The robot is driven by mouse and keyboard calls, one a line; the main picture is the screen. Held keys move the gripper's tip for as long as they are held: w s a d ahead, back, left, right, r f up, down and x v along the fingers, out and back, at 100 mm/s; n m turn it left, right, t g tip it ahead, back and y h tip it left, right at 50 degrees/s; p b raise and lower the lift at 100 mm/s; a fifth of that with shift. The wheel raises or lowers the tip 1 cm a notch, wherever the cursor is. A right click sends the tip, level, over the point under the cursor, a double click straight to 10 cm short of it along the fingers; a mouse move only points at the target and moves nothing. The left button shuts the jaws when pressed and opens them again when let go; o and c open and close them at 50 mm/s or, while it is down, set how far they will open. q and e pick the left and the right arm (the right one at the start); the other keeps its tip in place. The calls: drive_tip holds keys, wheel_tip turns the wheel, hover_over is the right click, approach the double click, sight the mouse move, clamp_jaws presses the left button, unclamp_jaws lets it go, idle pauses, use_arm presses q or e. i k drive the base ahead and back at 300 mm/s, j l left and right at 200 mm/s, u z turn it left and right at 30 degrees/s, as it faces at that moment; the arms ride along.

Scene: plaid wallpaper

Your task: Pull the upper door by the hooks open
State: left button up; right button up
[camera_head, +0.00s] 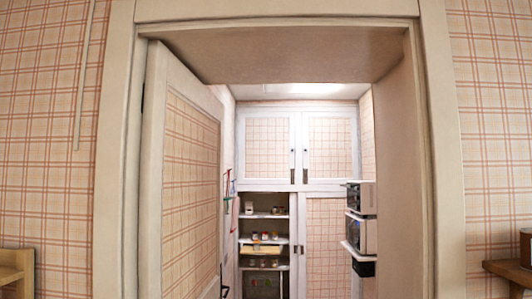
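Two upper cupboard doors are at the back of the room beyond the doorway: a left upper door (268,145) and a right upper door (331,142). Both have white frames, plaid panels and small dark handles near the middle seam, and both look closed. Small coloured items (228,188) hang on the left wall beside the left upper door; they may be on hooks, but they are too small to tell. Neither of my grippers is in view.
A plaid-panelled room door (190,180) stands open inward at the left of the door frame (437,150). Beyond, open shelves (262,216) hold jars, and a closed lower door (325,240) is beside them. Shelved appliances (362,235) stick out at right. Wooden furniture edges show at both sides.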

sight(267, 141)
drive_tip(key=i+z, duration=0.15)
drive_tip(key=i, duration=2.75)
drive_tip(key=i+j, duration=0.1)
drive_tip(key=i, duration=2.65)
drive_tip(key=l+z, duration=0.05)
drive_tip(key=l, duration=0.1)
